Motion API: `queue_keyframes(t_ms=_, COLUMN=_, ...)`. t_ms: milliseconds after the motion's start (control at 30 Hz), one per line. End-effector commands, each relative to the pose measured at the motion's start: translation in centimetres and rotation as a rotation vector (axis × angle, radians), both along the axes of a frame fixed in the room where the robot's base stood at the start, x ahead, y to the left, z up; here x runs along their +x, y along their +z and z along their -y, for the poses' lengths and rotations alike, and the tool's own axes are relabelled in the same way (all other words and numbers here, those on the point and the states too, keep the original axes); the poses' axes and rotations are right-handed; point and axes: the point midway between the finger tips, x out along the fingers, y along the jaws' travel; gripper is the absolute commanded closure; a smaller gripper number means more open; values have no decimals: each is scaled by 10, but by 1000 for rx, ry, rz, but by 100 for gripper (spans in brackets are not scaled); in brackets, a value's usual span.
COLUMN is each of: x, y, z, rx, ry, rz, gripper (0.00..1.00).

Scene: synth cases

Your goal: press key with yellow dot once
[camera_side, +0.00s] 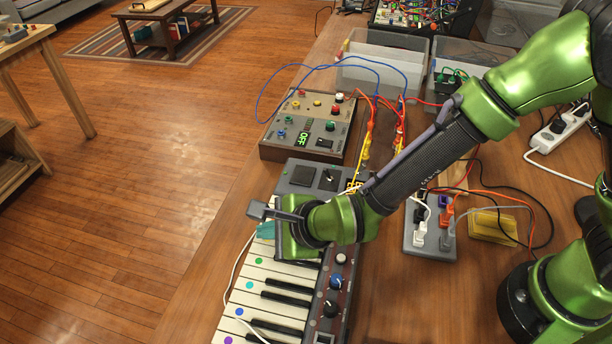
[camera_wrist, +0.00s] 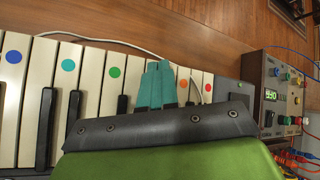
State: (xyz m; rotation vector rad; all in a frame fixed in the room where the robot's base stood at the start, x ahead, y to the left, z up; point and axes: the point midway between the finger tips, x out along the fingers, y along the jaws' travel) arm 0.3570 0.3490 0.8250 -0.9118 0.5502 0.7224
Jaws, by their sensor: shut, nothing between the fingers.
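The keyboard (camera_side: 262,301) has white keys marked with coloured dots. In the side view, purple, blue, cyan and green (camera_side: 258,261) dots show; my gripper hides the keys beyond. In the wrist view, blue, cyan, green (camera_wrist: 114,72), orange (camera_wrist: 184,83) and red (camera_wrist: 208,87) dots show. No yellow dot is visible in either view. My gripper (camera_wrist: 158,66), with teal fingers, is shut and empty. Its fingers cover the key area between the green and orange dots. The fingers also show in the side view (camera_side: 265,230). I cannot tell whether they touch a key.
A control box (camera_side: 310,122) with knobs and a green display stands beyond the keyboard, with blue and red cables. A white cable (camera_side: 234,262) runs along the keyboard's left edge. A power strip (camera_side: 429,226) and clear bins (camera_side: 383,65) are on the table.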

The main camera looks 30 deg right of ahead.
Motion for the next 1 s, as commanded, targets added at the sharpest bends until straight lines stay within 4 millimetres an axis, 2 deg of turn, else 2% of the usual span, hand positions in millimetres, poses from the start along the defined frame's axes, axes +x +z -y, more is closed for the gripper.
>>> queue_keyframes(t_ms=1000, x=0, y=-10, z=0, rx=-2, ry=-1, rz=-1, gripper=100)
